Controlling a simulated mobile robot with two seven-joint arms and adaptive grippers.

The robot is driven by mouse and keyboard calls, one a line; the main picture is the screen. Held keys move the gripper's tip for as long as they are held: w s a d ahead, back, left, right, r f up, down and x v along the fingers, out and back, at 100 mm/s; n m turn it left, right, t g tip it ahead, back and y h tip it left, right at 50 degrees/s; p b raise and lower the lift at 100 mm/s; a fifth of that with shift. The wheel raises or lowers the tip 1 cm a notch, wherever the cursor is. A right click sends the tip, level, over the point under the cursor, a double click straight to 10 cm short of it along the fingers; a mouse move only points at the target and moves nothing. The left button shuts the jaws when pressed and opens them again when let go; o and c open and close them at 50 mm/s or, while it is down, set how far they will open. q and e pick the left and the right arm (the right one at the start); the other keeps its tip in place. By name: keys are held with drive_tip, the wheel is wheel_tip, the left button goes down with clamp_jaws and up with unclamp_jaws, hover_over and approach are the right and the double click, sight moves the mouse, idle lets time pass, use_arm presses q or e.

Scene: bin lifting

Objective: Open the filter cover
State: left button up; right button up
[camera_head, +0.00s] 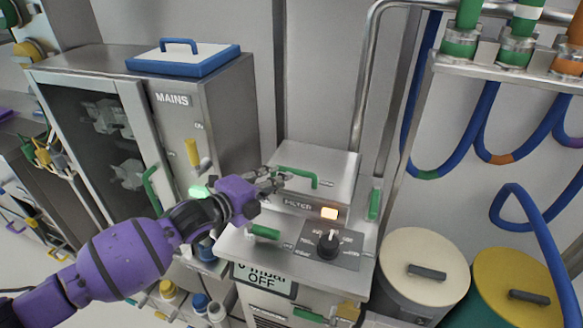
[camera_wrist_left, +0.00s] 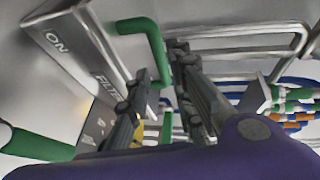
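The filter cover (camera_head: 325,168) is the grey metal lid of the FILTER unit, and it looks shut. Its green bar handle (camera_head: 300,174) is on top. My left gripper (camera_head: 277,179) is at the left end of this handle. In the left wrist view the two dark fingers of my left gripper (camera_wrist_left: 162,66) are apart. The green handle (camera_wrist_left: 146,34) reaches in between or just beyond their tips. I cannot tell whether they touch it. My right gripper is not in view.
The MAINS cabinet (camera_head: 215,120) stands left. Two lidded bins (camera_head: 424,268) stand right, beneath blue hoses (camera_head: 418,95).

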sight(293, 170)
use_arm(q)
drive_tip(key=shift+w+d, duration=0.5)
drive_tip(key=shift+d, duration=0.15)
drive_tip(key=x, duration=0.4)
drive_tip(key=shift+w+f, duration=0.25)
drive_tip(key=shift+w+d, duration=0.25)
drive_tip(key=shift+d, duration=0.05)
drive_tip(key=shift+w+d+f, duration=0.1)
drive_tip(key=shift+w+d, duration=0.1)
drive_tip(key=c, duration=0.5)
clamp_jaws()
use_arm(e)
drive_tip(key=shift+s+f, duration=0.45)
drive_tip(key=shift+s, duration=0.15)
